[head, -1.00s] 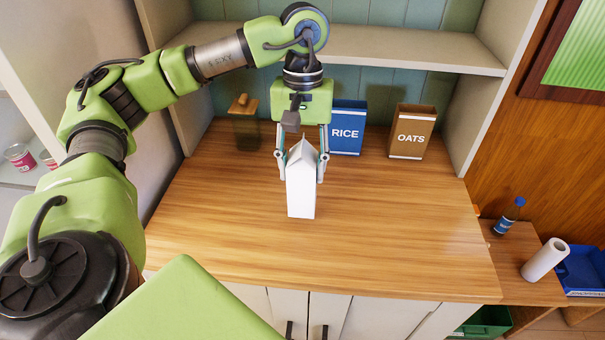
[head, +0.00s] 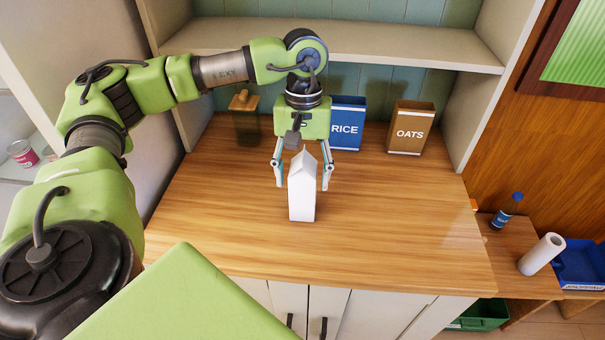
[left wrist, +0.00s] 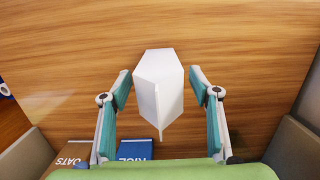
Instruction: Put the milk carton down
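The white milk carton (head: 302,190) stands upright on the wooden counter (head: 390,230). My left gripper (head: 302,182) is above and around it, with one finger on each side. The fingers are open, and a gap shows between each finger and the carton. In the left wrist view the carton (left wrist: 158,90) is between the two spread fingers (left wrist: 160,88), seen from above and apart from both. My right gripper is in neither view.
Behind the gripper stand a blue RICE box (head: 347,125), a brown OATS box (head: 410,128) and a dark jar with a wooden lid (head: 244,118). A shelf (head: 400,52) runs above them. The counter's front and right are clear. A bottle (head: 506,212) and paper roll (head: 542,254) are at right.

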